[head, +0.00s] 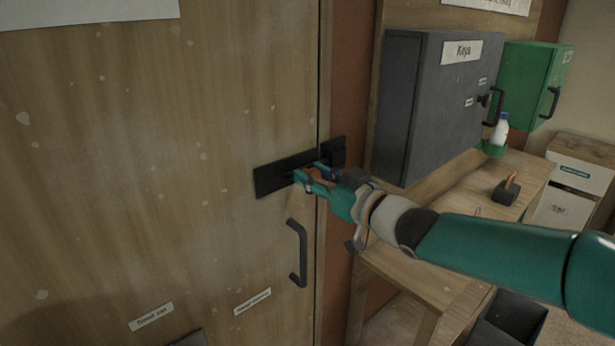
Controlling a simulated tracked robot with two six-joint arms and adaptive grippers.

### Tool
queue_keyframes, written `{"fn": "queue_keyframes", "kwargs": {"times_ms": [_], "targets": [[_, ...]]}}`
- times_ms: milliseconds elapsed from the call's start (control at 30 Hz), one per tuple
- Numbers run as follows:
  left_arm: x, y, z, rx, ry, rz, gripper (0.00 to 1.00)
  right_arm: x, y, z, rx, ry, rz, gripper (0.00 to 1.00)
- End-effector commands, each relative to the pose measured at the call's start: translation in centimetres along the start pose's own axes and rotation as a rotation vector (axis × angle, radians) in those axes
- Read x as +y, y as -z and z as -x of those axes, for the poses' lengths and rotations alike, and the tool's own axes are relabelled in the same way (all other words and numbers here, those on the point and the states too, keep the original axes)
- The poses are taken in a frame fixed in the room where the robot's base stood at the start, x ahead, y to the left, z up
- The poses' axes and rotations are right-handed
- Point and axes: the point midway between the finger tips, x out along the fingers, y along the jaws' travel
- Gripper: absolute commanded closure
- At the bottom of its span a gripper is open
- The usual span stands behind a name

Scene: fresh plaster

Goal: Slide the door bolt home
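The door bolt (272,177) is a dark bar-like fitting lying across the right edge of the wooden door (150,170). Its dark keeper (337,150) sits at the frame side. My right gripper (311,178), with teal fingers, reaches in from the right and lies against the middle of the bolt. Its fingertips are apart at the bolt. The bolt's knob is hidden or too dark to make out, so I cannot tell whether the fingers hold it. My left gripper is not in view.
A black door handle (303,254) is below the bolt. To the right are a grey key cabinet (428,110), a green cabinet (527,80), and a wooden bench (430,278) bearing a white bottle (499,130) and a dark block (506,192). A dark bin (515,318) stands below.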

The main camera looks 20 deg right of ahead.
Motion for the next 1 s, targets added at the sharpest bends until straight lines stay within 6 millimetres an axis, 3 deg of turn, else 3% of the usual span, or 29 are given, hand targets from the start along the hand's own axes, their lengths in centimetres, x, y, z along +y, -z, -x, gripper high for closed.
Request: {"fn": "queue_keyframes", "kwargs": {"times_ms": [33,100,567,1000], "targets": [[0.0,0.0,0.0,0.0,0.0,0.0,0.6,0.2,0.2,0.1,0.003,-0.004,0.0,0.53],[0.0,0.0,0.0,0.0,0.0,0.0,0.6,0.1,0.1,0.0,0.002,-0.003,0.0,0.42],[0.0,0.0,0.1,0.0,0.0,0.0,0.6,0.1,0.0,1.0,-0.001,-0.002,0.0,0.42],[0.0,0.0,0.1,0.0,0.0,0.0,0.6,0.1,0.0,9.2,0.001,-0.005,0.001,0.42]]}}
